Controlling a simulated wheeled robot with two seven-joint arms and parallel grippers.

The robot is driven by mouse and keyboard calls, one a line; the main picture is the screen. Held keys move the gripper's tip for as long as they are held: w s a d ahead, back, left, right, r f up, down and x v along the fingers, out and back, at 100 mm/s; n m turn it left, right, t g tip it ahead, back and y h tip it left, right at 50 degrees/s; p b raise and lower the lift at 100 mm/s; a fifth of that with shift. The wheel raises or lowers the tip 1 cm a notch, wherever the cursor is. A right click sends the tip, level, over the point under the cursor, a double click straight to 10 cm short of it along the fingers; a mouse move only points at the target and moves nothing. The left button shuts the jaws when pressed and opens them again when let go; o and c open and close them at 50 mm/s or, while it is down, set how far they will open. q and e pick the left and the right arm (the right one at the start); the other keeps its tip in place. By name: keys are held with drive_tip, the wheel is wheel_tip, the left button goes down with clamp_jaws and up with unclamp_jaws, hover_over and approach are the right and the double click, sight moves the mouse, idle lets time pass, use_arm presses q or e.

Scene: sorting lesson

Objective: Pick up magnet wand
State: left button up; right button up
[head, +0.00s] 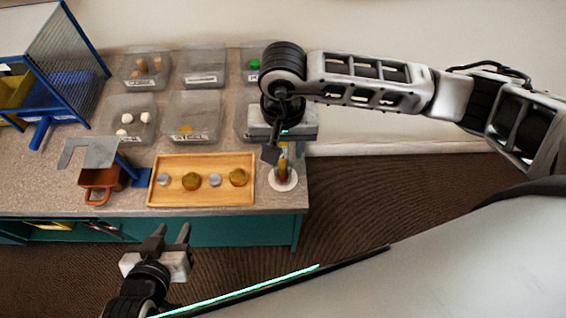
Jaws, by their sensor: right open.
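What looks like the magnet wand (283,167), a short upright thing with yellow and reddish parts, stands on a round white base (282,181) at the counter's right end. My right gripper (284,152) is open, pointing down right over it, and hides its upper part. One dark finger shows on the left side of the wand; I cannot tell whether the fingers touch it. My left gripper (170,236) is open and empty, in front of the counter's front edge, well away from the wand.
A wooden tray (205,203) with several round discs lies left of the wand. Clear labelled bins (194,133) stand behind.

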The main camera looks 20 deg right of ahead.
drive_tip(key=shift+f, duration=0.3)
clamp_jaws()
